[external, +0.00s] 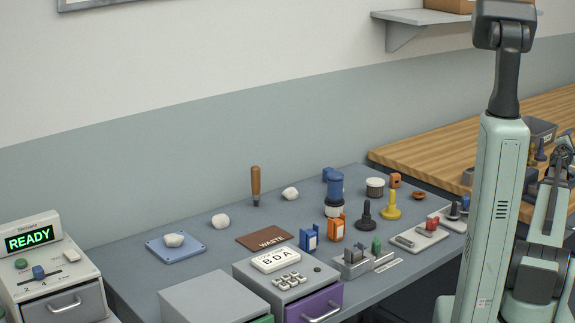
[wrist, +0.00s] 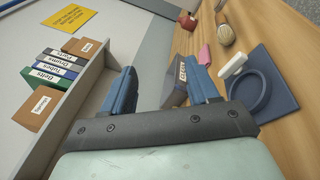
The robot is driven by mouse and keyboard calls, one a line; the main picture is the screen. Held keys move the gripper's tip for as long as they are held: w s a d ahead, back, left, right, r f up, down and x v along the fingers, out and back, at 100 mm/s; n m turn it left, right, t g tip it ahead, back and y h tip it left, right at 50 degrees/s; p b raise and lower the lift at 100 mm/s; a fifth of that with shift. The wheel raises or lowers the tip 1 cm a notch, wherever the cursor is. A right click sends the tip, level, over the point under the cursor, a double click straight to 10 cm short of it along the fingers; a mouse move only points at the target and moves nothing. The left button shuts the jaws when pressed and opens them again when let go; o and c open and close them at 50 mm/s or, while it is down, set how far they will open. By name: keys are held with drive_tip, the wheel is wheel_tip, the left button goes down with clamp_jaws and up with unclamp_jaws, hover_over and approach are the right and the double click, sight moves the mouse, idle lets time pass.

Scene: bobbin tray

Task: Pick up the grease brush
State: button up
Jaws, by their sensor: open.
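A slim tool with a brown wooden handle (external: 255,182) stands upright at the back of the grey bench in the external view. It may be the grease brush; its lower end is too small to make out. The wrist view does not show it. My gripper (wrist: 163,85) is open in the wrist view, its two blue fingers apart with nothing held between them. It is well away from the wooden-handled tool, on the side of the wooden bench.
A brown WASTE mat (external: 264,238), a blue plate (external: 160,254) and white lumps lie near the tool. Blue-black cylinder (external: 334,190) and pegs stand to its right. The wrist view shows a labelled grey bin (wrist: 175,88), a blue tray (wrist: 277,68) and binders (wrist: 60,75) on a shelf.

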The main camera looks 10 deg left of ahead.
drive_tip(key=w+a+n+t+y, duration=0.1)
drive_tip(key=w+a+n+y, duration=0.2)
drive_tip(key=a, duration=1)
drive_tip(key=w+a+n+t+y, duration=0.2)
drive_tip(key=w+a+n+y, duration=0.1)
drive_tip(key=a, duration=1)
drive_tip(key=s+a+n+y, duration=0.3)
drive_tip(key=a+n+y, duration=0.35)
drive_tip(key=a, duration=1.85)
drive_tip(key=s+a+n+g+y, duration=0.2)
drive_tip(key=s+a+n+y, duration=0.2)
drive_tip(key=s+a, duration=0.85)
drive_tip(key=s+a+n+g+y, duration=0.35)
drive_tip(key=s+a, duration=0.35)
drive_tip(key=a, duration=1)
drive_tip(key=s+a+n+g+y, duration=0.2)
drive_tip(key=s+a+n+y, duration=0.25)
drive_tip(key=s+a, duration=0.8)
drive_tip(key=m+t+h, duration=0.2)
drive_tip(key=t+h, duration=0.3)
drive_tip(key=h, duration=0.4)
approach(255, 167)
drive_tip(key=x, duration=1.1)
drive_tip(key=shift+w, duration=0.25)
drive_tip(key=shift+f, duration=0.1)
clamp_jaws()
